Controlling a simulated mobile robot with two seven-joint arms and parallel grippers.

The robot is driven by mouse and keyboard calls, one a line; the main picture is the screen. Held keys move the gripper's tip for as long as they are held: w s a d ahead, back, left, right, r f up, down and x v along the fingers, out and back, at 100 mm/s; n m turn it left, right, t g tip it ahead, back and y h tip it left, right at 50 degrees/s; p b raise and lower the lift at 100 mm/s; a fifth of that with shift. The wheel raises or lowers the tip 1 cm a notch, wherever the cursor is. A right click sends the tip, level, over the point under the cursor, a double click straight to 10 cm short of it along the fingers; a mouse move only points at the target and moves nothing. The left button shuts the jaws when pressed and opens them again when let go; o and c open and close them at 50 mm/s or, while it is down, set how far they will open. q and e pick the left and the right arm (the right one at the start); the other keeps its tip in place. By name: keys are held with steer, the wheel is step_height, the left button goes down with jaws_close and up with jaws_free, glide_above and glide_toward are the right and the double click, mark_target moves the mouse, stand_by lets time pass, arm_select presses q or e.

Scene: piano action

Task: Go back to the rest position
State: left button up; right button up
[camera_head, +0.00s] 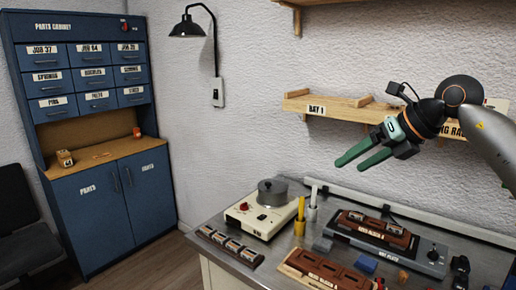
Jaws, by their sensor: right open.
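My right gripper (362,155) has green fingers and is raised in front of the wall, above the workbench at the right. Its fingers point down and to the left, stand apart and hold nothing. The grey arm (490,140) behind it comes in from the right edge. My left gripper is not in the picture.
A metal workbench (215,225) carries a cream device with a round pot (272,191), wooden blocks (322,270) and a hot plate (432,262). A shelf marked Bay 1 (335,108) is close behind the gripper. A blue parts cabinet (88,215) stands left.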

steer(key=s+a+f+m+y, duration=0.35)
steer(key=a+f+y, duration=0.35)
steer(key=a, duration=0.3)
steer(key=s+a+f+m+y, duration=0.35)
steer(key=a+f+y, duration=0.25)
steer(key=a+f, duration=0.3)
steer(key=s+d+f+m+t+h, duration=0.2)
steer(key=d+f+m+t+h, duration=0.3)
steer(key=f+m, duration=0.5)
steer(key=s+d+f+m+t+h, duration=0.25)
steer(key=f+m+t+h, duration=0.3)
steer(key=f+m, duration=0.4)
steer(key=s+d+f+m+g+h, duration=0.2)
steer(key=s+f+m, duration=0.3)
steer(key=s+f, duration=0.3)
steer(key=s+d+f+m+g+h, duration=0.3)
steer(key=s+f+m+g+h, duration=0.1)
steer(key=s+f, duration=0.4)
steer(key=shift+s+f+m+g, duration=0.35)
steer(key=shift+s+m+g, duration=0.2)
steer(key=shift+s+g, duration=0.15)
steer(key=shift+d, duration=0.1)
